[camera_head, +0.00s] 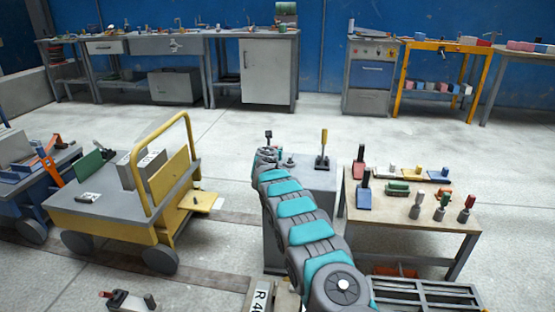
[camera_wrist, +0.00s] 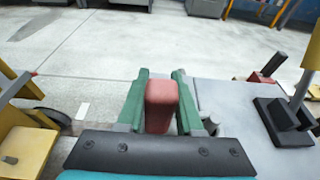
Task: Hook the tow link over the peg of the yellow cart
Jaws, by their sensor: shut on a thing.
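The yellow cart (camera_head: 165,228) stands at the left in the head view, with a grey deck and a yellow push bar. A low yellow step (camera_head: 192,203) juts from its right end, with a small peg (camera_head: 195,199) on it. Part of the cart shows at the left edge of the wrist view (camera_wrist: 28,150), with the peg (camera_wrist: 9,160). My gripper (camera_wrist: 160,92) is shut on a red piece (camera_wrist: 160,105), which stands between the green fingers. The rest of this piece is hidden; I cannot tell if it is the tow link. The gripper is right of the cart, apart from it.
A grey cabinet top (camera_head: 312,176) lies right of my gripper, with a yellow post on a black base (camera_head: 322,145). A wooden table (camera_head: 410,210) with several handled tools stands further right. A blue cart (camera_head: 30,185) is at the far left. Floor behind is clear.

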